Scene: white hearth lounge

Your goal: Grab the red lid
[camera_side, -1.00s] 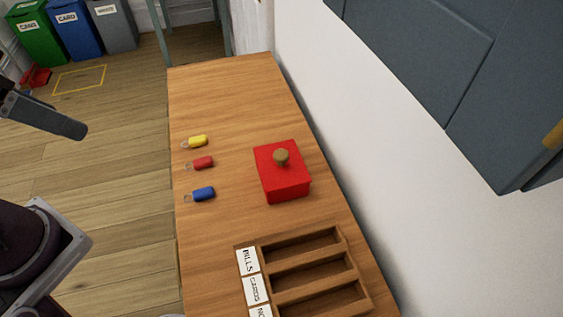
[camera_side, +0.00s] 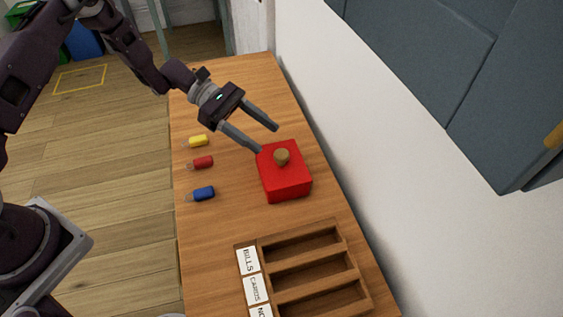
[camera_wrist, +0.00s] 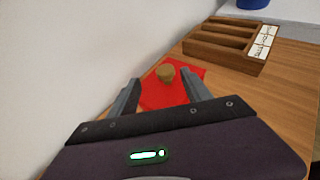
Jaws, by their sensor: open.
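The red lid (camera_side: 270,160) with a round brown knob (camera_side: 281,156) sits on top of a red box (camera_side: 288,188) on the wooden table. In the wrist view the red lid (camera_wrist: 165,93) lies just past my fingers, with its knob (camera_wrist: 166,73) between and beyond the fingertips. My gripper (camera_side: 268,139) is open and empty at the far side of the box, its fingers pointing toward the knob. The wrist view also shows my gripper (camera_wrist: 163,84) with its fingers spread apart. I cannot tell whether a fingertip touches the lid's edge.
Yellow (camera_side: 199,141), red (camera_side: 203,162) and blue (camera_side: 203,194) tags lie left of the box. A wooden sorter (camera_side: 340,234) with labelled compartments stands at the near end. A white wall (camera_side: 345,150) runs along the right, with a grey cabinet (camera_side: 450,70) above.

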